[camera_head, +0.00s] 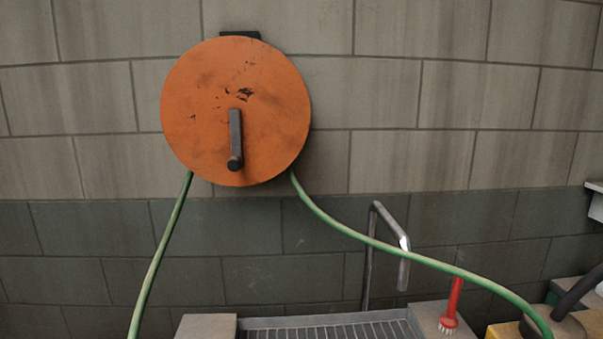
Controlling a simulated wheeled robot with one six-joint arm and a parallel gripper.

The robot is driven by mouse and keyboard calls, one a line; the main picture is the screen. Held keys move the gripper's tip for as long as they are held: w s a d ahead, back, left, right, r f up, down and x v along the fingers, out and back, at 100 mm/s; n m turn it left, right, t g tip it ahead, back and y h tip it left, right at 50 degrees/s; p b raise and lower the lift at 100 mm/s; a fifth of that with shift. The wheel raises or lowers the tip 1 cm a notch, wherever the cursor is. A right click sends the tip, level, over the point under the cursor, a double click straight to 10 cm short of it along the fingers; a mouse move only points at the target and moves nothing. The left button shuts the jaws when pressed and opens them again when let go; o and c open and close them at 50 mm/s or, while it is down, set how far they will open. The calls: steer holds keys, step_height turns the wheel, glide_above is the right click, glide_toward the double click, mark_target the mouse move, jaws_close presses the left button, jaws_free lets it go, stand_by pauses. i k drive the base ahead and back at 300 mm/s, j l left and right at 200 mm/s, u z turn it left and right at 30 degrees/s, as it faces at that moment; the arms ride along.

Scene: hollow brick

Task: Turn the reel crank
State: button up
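The reel (275,115) is a round orange disc with dark scuffs, mounted on the block wall by a black bracket (240,35). Its crank (235,135) is a dark grey bar that runs straight down from the reel's middle. A dark round knob (235,163) sits at the crank's lower end, near the disc's bottom edge. A green hose (365,238) comes out below the reel, one length going down left and one down right. My gripper is not in view.
A bent metal pipe (370,255) stands behind a grated basin (330,328) with pale stone edges. A red brush (451,308) stands at the basin's right. Several partly cut-off objects fill the lower right. The space in front of the reel looks clear.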

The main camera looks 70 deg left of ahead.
mark_target(234, 165)
steer(key=u, duration=2.8)
